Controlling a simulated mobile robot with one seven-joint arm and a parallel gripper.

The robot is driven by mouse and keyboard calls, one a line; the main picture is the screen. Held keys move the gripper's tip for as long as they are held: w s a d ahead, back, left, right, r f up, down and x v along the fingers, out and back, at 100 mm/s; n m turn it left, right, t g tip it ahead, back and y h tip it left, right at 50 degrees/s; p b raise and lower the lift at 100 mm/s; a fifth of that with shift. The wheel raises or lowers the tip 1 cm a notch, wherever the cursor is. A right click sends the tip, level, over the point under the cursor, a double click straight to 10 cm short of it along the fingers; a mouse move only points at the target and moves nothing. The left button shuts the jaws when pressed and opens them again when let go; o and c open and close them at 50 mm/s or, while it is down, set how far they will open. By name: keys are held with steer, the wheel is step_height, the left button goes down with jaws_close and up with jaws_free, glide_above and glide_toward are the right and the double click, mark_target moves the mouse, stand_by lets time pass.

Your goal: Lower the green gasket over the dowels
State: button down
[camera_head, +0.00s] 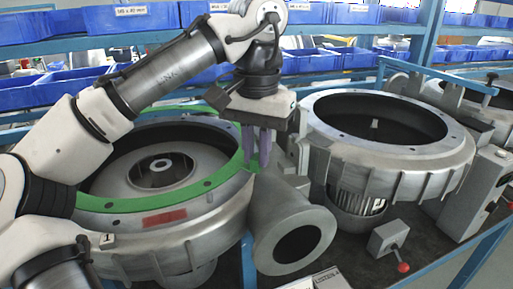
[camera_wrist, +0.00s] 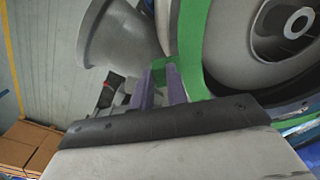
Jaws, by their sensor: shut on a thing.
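The green gasket (camera_head: 187,193) is a flat ring over the rim of the left blower housing (camera_head: 185,240); it also shows in the wrist view (camera_wrist: 188,45). I cannot tell whether it touches the rim or hovers just above it. My gripper (camera_head: 260,162) points down at the ring's right side. Its purple fingers are shut on a small green tab (camera_wrist: 165,72) at the gasket's outer edge, as the wrist view shows. I cannot make out the dowels. My arm hides the ring's left and part of its back. The impeller (camera_head: 162,168) shows inside the ring.
A grey outlet pipe (camera_head: 290,235) juts forward just below my gripper. A second open blower housing (camera_head: 400,165) stands to the right without a green ring. A red-knobbed lever box (camera_head: 390,240) sits in front of it. Blue bins (camera_head: 75,80) line the shelves behind.

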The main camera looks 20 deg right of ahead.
steer(key=shift+f, duration=0.4)
stand_by(0.4)
steer(key=shift+p, duration=0.6)
steer(key=shift+f, duration=1)
stand_by(2.1)
steer(key=c, duration=1.3)
jaws_free()
